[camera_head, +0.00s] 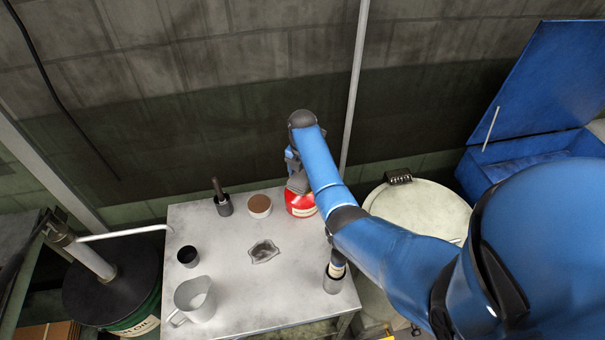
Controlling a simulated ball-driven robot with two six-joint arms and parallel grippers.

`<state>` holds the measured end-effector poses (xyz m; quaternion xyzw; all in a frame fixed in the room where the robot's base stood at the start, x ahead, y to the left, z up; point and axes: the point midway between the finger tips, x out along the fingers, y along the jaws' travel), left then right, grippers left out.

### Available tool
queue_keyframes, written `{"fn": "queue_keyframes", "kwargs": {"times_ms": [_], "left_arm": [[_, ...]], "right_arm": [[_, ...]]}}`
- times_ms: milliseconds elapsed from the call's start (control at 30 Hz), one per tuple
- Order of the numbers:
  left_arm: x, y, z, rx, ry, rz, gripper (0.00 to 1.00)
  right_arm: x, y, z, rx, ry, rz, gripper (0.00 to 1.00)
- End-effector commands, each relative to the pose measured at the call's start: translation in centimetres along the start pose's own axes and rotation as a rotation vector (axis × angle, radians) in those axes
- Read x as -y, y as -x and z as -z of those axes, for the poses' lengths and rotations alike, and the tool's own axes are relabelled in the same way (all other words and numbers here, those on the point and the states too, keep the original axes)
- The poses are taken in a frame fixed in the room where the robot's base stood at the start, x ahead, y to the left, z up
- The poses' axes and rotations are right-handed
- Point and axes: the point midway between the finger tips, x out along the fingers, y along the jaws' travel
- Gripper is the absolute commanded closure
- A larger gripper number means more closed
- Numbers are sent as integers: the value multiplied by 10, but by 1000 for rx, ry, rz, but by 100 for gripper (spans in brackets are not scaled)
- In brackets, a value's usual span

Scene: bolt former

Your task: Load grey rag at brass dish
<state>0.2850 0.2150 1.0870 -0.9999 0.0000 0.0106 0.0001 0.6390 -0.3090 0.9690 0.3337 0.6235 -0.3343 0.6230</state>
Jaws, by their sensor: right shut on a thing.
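A grey crumpled rag (263,251) lies on the middle of the pale table. A red can (300,205) with a light label stands at the table's back edge. My right gripper (297,184) is at the top of this can and looks shut on it, but the arm and gripper hide the contact. No brass dish shows clearly; the can's top is hidden behind my gripper. My left gripper is not in view.
On the table (232,262) stand a brown-topped round tin (259,206), a dark holder with a handle (222,202), a black cup (188,256), a grey jug (195,299) and a cylindrical holder (334,279). A pale drum (420,206) and blue bin (530,150) are right.

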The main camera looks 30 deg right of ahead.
Motion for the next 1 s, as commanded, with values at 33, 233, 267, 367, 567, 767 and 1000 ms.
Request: {"fn": "queue_keyframes", "kwargs": {"times_ms": [33,233,267,367,567,767,1000], "left_arm": [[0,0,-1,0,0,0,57],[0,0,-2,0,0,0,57],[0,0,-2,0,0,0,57],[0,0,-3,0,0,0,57],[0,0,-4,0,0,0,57],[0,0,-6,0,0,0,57],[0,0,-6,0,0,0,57]], "right_arm": [[0,-1,0,0,0,0,57],[0,-3,0,0,0,0,57],[0,-4,0,-1,0,1,57],[0,-5,0,-1,0,1,57],[0,-7,0,-1,0,1,57],[0,-10,0,-1,0,1,57],[0,-11,0,-1,0,1,57]]}}
